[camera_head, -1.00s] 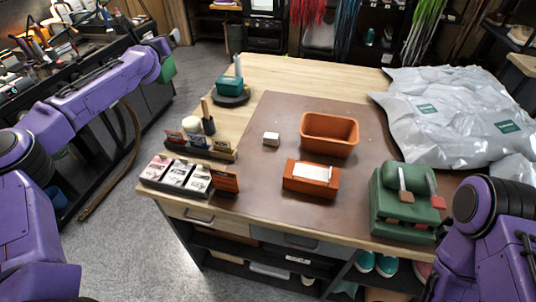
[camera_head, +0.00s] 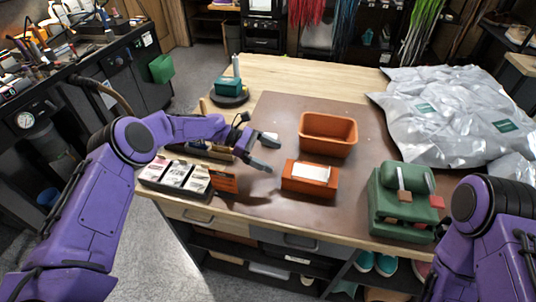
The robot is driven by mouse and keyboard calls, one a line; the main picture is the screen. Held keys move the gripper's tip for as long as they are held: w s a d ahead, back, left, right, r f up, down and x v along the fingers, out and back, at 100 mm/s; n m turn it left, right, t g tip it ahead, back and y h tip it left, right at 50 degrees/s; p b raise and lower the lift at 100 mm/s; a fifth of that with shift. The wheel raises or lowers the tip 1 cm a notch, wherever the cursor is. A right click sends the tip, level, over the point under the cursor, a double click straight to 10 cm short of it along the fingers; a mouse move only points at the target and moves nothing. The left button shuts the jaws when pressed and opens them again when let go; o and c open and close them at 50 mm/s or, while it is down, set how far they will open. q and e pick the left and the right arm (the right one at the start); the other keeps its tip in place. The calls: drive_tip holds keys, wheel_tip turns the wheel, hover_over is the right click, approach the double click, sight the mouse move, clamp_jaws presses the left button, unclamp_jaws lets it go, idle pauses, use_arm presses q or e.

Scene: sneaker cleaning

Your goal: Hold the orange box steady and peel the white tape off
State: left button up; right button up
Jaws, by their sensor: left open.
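The orange box (camera_head: 309,187) lies on the brown mat near the front of the table. The white tape (camera_head: 309,172) is a pale strip on its top face. My left gripper (camera_head: 271,154) is open, its grey fingers pointing right, to the left of the orange box and apart from it. It hides the small white block's spot on the mat. My right arm shows at the lower right, but its gripper is out of view.
An empty orange bin (camera_head: 328,134) stands behind the box. A green device (camera_head: 402,203) stands to the right, and silvery bags (camera_head: 455,115) cover the back right. A card holder (camera_head: 175,177) sits at the front left. The brown mat (camera_head: 285,112) is bare behind the gripper.

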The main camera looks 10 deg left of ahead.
sight(297, 169)
use_arm(q)
drive_tip(key=shift+s+d+f, duration=0.15)
drive_tip(key=shift+d+f, duration=0.05)
drive_tip(key=shift+d, duration=0.15)
drive_tip(key=x, duration=1.1)
drive_tip(key=shift+d, duration=0.15)
drive_tip(key=shift+c, duration=0.3)
